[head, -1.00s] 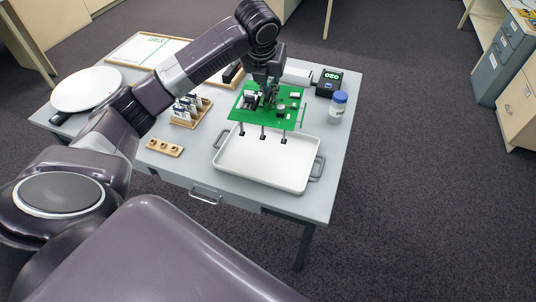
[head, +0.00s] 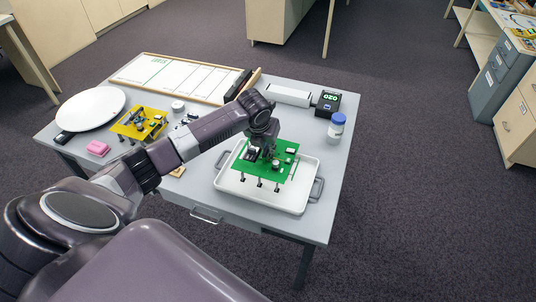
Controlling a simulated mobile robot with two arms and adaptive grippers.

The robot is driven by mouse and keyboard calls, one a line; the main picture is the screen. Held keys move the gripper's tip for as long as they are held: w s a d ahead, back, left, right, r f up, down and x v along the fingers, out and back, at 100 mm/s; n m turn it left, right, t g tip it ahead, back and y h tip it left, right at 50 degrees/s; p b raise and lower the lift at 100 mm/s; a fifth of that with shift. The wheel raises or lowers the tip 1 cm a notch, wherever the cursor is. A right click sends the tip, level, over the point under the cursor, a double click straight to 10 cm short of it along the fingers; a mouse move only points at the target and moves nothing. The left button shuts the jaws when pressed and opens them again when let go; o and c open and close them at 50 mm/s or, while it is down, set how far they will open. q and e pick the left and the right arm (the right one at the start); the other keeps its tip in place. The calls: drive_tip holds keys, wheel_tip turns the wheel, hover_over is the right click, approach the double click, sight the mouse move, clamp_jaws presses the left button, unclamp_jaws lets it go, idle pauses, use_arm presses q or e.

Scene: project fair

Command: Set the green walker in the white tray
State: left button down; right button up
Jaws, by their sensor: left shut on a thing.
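The green walker (head: 283,160) is a flat green board with parts on top and thin dark legs below. My left gripper (head: 267,153) is shut on it from above, and the gripper covers part of the board. The walker is level and upright over the white tray (head: 298,206), with its leg ends showing against the tray floor. I cannot tell whether the feet touch it. The tray has a low rim and grey handles and lies at the table's right front. My right gripper is not in view.
A blue-capped jar (head: 336,127) stands just behind the tray's right side. A dark display box (head: 327,103) and a white box (head: 289,95) are at the back.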

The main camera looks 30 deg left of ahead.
sight(268, 156)
use_arm(q)
wheel_tip(268, 156, down, 4)
drive_tip(key=shift+f+p, duration=0.15)
drive_tip(key=shift+p, duration=0.2)
drive_tip(key=shift+s+f, duration=0.15)
drive_tip(key=shift+f, duration=0.2)
drive_tip(key=c, duration=2)
unclamp_jaws()
drive_tip(key=shift+f, duration=0.2)
drive_tip(key=shift+r, duration=0.55)
drive_tip(key=b+v, duration=0.1)
drive_tip(key=v, duration=1.1)
drive_tip(key=shift+f, duration=0.1)
